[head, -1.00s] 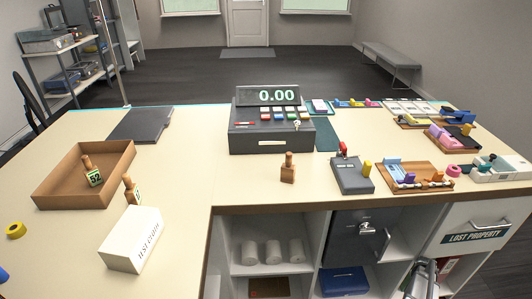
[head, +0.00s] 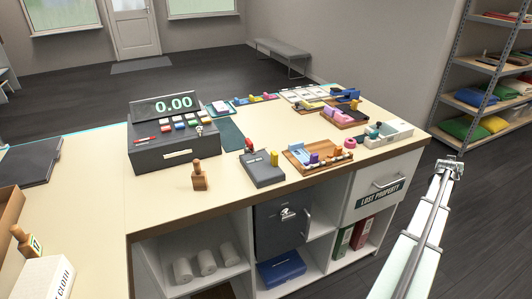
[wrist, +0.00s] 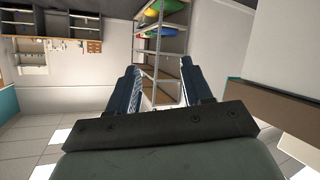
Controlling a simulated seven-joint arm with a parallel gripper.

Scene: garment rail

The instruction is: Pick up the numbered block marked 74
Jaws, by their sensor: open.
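Two wooden blocks with knob handles show in the head view. One block (head: 199,180) stands upright on the counter in front of the cash register, and no number shows on it. The other block (head: 24,240), at the left edge behind a white box, has a small yellow label that looks like 17. I cannot read 74 on either. My gripper (wrist: 158,70) is open and empty in the wrist view, with its fingers pointing toward distant shelves. In the head view my arm rises at the right, beside the counter and well away from the blocks.
The cash register (head: 172,143) stands on the counter (head: 160,205). A grey card device (head: 262,170) and a wooden tray of small parts (head: 318,158) are to the right of the block. A white box (head: 44,279) and part of a brown tray (head: 8,212) are at the left.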

